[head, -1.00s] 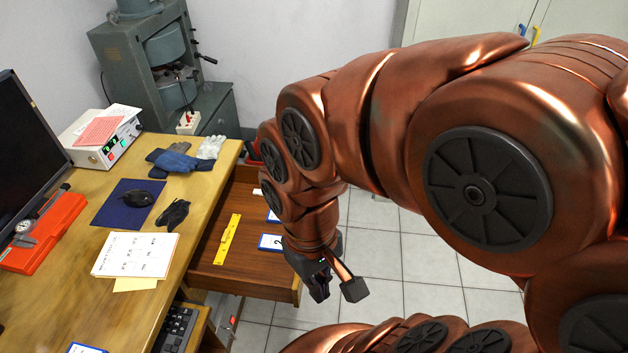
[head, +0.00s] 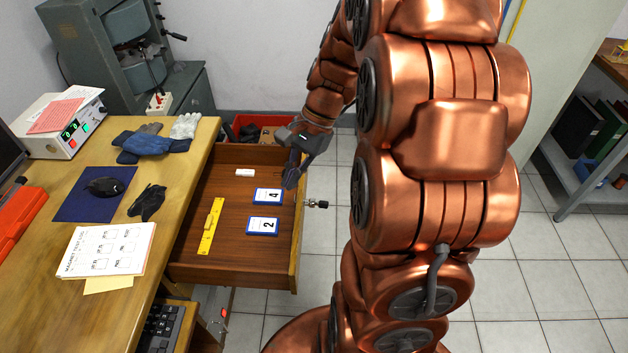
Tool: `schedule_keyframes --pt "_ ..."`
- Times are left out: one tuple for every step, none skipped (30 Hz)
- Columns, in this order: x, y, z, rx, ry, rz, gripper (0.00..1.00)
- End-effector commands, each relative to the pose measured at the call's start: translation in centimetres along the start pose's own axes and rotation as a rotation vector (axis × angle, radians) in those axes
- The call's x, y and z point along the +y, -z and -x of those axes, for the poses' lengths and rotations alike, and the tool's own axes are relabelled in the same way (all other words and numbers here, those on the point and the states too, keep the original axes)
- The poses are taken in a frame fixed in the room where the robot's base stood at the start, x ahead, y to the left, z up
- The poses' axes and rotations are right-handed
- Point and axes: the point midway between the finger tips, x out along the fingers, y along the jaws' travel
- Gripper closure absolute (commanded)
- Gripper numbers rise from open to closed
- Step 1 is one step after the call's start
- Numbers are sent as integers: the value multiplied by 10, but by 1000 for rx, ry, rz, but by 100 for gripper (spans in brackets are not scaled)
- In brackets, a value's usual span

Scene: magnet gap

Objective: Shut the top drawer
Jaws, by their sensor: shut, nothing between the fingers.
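The top drawer (head: 190,244) of the wooden desk stands pulled out to the right, with its inside in view. In it lie a yellow ruler-like strip (head: 210,227), a card box marked 4 (head: 268,196), a card box marked 2 (head: 263,226) and a small white block (head: 245,173). A dark knob (head: 317,204) sticks out from the drawer's front, on its right side. My gripper (head: 290,181) is shut and empty. It appears above the drawer's front edge, near the box marked 4; I cannot tell whether it touches the drawer.
Tiled floor (head: 545,275) is open to the right.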

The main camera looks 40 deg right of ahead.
Motion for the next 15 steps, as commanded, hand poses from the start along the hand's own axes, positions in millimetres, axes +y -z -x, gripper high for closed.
schedule_keyframes --pt "-2 25 -5 -13 37 -79 100" --pt "-4 37 -5 -22 60 -124 100" --pt "-5 54 -5 -33 88 -183 100" --pt "-6 65 -5 -43 110 -227 100" --pt "-6 78 -6 -53 131 -272 100" --pt "-6 95 -5 -66 161 -332 100" --pt "-5 108 -4 -73 184 -375 100" --pt "-5 121 -4 -83 208 -417 100" --pt "-2 139 -4 -98 235 -477 100" --pt "0 151 -4 -110 258 -519 100" --pt "3 164 -3 -118 279 -559 100" --pt "6 180 -2 -132 309 -612 100" --pt "9 192 -2 -141 328 -648 100" --pt "12 203 -1 -150 347 -682 100" --pt "17 216 0 -161 371 -724 100"
